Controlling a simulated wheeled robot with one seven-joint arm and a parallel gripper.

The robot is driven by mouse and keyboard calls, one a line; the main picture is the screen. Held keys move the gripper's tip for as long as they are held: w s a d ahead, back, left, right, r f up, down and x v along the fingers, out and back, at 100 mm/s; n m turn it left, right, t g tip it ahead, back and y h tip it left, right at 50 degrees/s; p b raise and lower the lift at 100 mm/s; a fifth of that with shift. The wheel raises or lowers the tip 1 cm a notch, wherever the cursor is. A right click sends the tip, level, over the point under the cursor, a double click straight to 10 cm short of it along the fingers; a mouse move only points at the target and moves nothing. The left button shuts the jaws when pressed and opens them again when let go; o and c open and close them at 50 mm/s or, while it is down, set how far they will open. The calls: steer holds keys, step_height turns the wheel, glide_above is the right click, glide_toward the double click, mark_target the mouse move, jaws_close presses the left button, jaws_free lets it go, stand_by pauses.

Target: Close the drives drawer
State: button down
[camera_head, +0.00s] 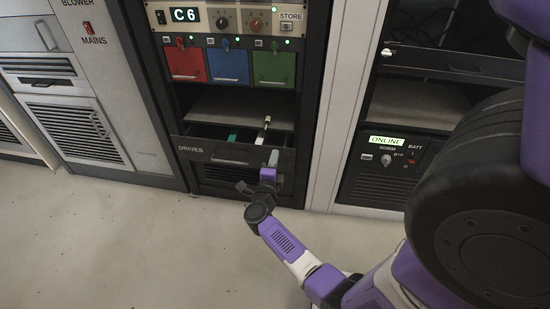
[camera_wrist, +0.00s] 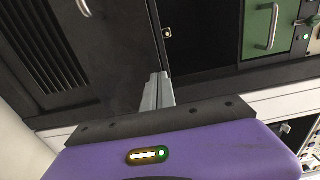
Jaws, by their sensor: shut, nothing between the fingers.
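The dark drives drawer (camera_head: 215,152), labelled DRIVES, is pulled partly out of the middle rack. Small teal and pale sticks show inside it. Its front and bar handle also show at the upper left of the wrist view (camera_wrist: 110,45). My gripper (camera_head: 273,158) is at the right end of the drawer front. Its grey fingers show together in the wrist view (camera_wrist: 158,88), shut and empty, close to the drawer's edge. I cannot tell whether they touch it.
An open shelf (camera_head: 235,107) is above the drawer. Red (camera_head: 185,64), blue (camera_head: 228,66) and green (camera_head: 273,66) fronts sit above that. A vented panel (camera_head: 225,176) is below the drawer. The right rack's ONLINE panel (camera_head: 388,141) is nearby. The floor (camera_head: 120,230) in front is clear.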

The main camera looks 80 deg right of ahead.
steer(key=shift+w+d, duration=0.1)
steer(key=shift+d, duration=0.75)
